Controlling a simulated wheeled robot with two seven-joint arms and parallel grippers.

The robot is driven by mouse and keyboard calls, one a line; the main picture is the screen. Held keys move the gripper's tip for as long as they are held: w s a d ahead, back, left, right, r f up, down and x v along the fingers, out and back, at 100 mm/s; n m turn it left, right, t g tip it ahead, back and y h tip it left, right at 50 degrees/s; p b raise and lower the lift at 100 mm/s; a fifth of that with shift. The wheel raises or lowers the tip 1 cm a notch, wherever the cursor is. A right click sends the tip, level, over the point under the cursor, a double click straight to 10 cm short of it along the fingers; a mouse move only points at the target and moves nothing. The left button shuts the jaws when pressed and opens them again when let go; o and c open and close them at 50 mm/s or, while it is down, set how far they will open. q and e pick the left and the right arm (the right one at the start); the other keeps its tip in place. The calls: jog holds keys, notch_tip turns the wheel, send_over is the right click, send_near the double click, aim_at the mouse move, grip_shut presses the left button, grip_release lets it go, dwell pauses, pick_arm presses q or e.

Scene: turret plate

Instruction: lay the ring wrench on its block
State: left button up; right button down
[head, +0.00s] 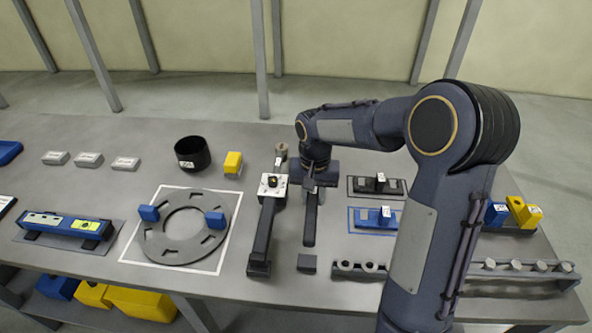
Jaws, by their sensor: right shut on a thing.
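My right gripper (312,184) reaches down over the middle of the table from above. It is shut on a dark, long bar, which looks like the ring wrench (310,220). The bar points toward the front of the table. The ring end is hard to make out, and the fingers hide part of the bar. A small dark grey block (307,263) sits just in front of the bar's near end, with a small gap in the picture. Whether the bar touches the table is unclear. My left gripper is not in view.
A dark long tool (263,233) with a white square plate lies close on the left. A grey ring plate (158,240) with blue blocks lies farther left. A black cup (192,153) and yellow block (233,163) stand behind. A holed rack (360,269) is at right front.

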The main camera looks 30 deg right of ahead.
jog(key=shift+w+r, duration=0.1)
jog(key=shift+w, duration=0.05)
jog(key=shift+f, duration=0.25)
notch_tip(320, 180, down, 4)
jog(key=b, duration=0.4)
jog(key=shift+f, duration=0.2)
jog(key=shift+f+b, duration=0.5)
jog(key=shift+f, duration=0.35)
jog(key=shift+f+b, duration=0.4)
jog(key=shift+f, duration=0.15)
dwell(0.6)
jog(key=shift+f+b, duration=0.4)
jog(key=shift+f, duration=0.15)
dwell(0.6)
